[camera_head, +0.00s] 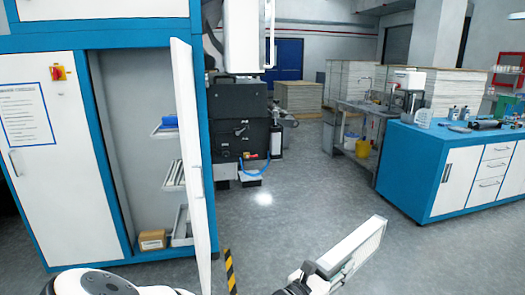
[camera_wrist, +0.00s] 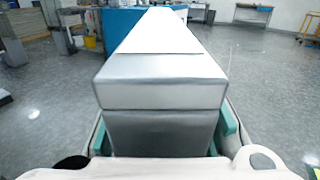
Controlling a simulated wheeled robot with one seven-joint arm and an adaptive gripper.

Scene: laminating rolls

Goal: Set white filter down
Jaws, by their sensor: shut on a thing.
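The white filter (camera_head: 358,248) is a long, flat, box-like piece with a white top. In the head view it slants up to the right at the bottom centre, held above the grey floor. My gripper (camera_head: 318,277) is shut on its near end. In the wrist view the filter (camera_wrist: 160,80) fills the middle and points away from me, with its near end face silver-grey. The green-padded fingers of my gripper (camera_wrist: 163,140) stand on both sides of it. No surface is seen under the filter.
A blue-topped counter (camera_head: 430,145) is at right. A sink bench (camera_head: 360,110) and black machine (camera_head: 240,125) stand behind. The middle floor is clear.

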